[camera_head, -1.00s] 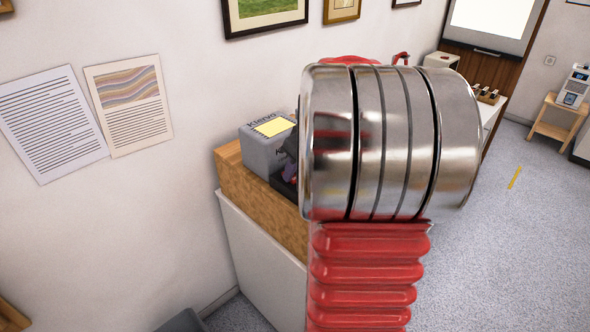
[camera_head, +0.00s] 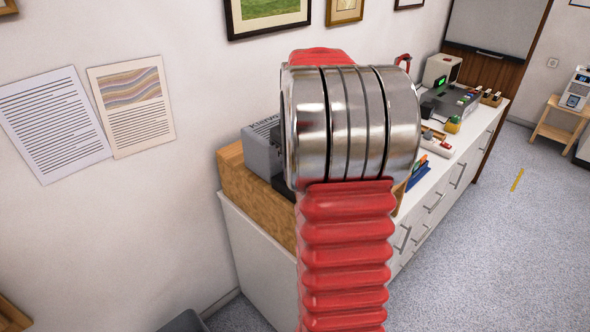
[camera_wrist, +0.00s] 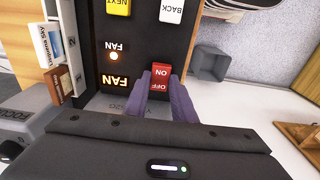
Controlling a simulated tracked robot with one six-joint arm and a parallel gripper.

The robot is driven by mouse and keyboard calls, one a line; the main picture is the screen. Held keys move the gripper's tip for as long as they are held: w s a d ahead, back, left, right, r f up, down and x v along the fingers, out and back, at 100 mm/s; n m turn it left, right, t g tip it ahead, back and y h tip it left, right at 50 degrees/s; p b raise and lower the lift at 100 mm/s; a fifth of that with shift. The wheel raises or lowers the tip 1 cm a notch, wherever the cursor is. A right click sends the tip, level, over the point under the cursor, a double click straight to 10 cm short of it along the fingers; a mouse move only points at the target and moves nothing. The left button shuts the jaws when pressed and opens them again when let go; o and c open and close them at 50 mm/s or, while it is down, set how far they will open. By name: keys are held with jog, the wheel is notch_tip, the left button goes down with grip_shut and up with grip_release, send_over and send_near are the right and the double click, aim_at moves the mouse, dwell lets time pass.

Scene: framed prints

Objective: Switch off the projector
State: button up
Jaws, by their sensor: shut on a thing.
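The projector appears to be the grey slatted box (camera_head: 262,148) on the wooden block in the head view, partly hidden behind my arm. The wrist view shows a black control panel (camera_wrist: 130,40) with NEXT, BACK and FAN markings and a glowing orange FAN light. A red ON/OFF switch (camera_wrist: 160,76) is at the panel's lower right. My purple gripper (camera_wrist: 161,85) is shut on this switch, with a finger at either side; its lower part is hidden. The projection screen (camera_head: 498,28) at the back is plain grey.
A white cabinet (camera_head: 436,190) runs along the wall, with a grey device (camera_head: 455,100) and small items on top. Framed prints and papers hang on the wall. A wooden stool (camera_head: 560,122) stands far right.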

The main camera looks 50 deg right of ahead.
jog(key=o, duration=1.1)
jog(key=shift+c, duration=0.2)
jog(key=shift+r, duration=0.1)
notch_tip(320, 180, up, 14)
jog(key=shift+s+f, duration=0.25)
jog(key=shift+s, duration=0.1)
